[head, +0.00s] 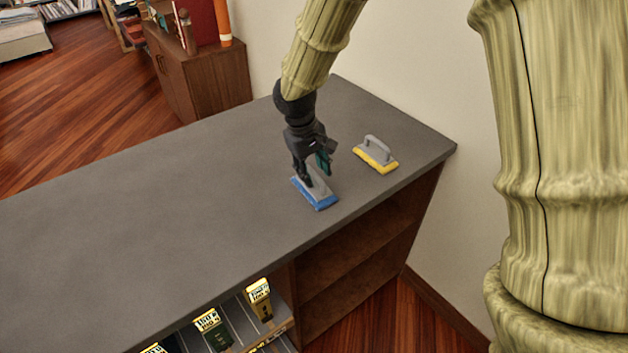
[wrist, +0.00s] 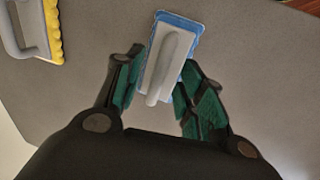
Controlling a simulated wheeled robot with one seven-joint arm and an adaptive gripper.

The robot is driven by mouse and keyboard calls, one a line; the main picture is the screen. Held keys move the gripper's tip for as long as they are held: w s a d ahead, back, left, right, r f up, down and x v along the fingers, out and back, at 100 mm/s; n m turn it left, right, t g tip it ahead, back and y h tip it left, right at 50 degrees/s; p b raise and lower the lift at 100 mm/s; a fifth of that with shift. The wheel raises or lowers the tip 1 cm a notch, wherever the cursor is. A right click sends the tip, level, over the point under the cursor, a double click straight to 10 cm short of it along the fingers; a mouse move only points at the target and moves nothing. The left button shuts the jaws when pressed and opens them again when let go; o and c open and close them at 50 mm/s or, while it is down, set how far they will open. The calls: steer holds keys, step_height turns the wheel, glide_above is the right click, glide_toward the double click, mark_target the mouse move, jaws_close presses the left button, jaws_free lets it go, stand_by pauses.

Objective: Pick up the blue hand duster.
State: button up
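The blue hand duster (head: 318,198) lies on the grey top of the low shelf, near its front edge. It has a blue pad and a grey back with a raised grey handle. My gripper (head: 315,170) is right over it, pointing down, and hides part of the handle in the head view. In the wrist view the blue hand duster (wrist: 172,60) lies between and beyond the fingertips of my gripper (wrist: 155,88). The green-padded fingers are spread on both sides of the handle, with gaps visible. I cannot tell the exact height of the fingertips above the duster.
A yellow hand duster (head: 376,154) lies close by on the right; it is at the upper left in the wrist view (wrist: 40,28). The grey shelf top (head: 150,220) is clear to the left. A wall stands behind.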

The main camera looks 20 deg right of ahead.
steer(key=shift+d+f, duration=0.25)
steer(key=shift+f, duration=1.05)
steer(key=shift+c, duration=0.3)
jaws_close()
steer(key=shift+w+r, duration=0.1)
steer(key=shift+r, duration=0.75)
steer(key=shift+s+a+r+b, duration=0.1)
steer(key=shift+s+r+b, duration=0.05)
steer(key=shift+r+b, duration=0.25)
steer(key=shift+s+a+r+b, duration=0.1)
steer(key=shift+r+b, duration=0.15)
steer(key=shift+r, duration=0.25)
steer(key=s+a+r+b, duration=0.1)
steer(key=s+a+b, duration=0.2)
steer(key=s+a, duration=0.6)
steer(key=s, duration=0.3)
steer(key=shift+a+r, duration=0.2)
steer(key=shift+r, duration=0.05)
steer(key=c, duration=0.8)
jaws_free()
steer(key=shift+s, duration=0.1)
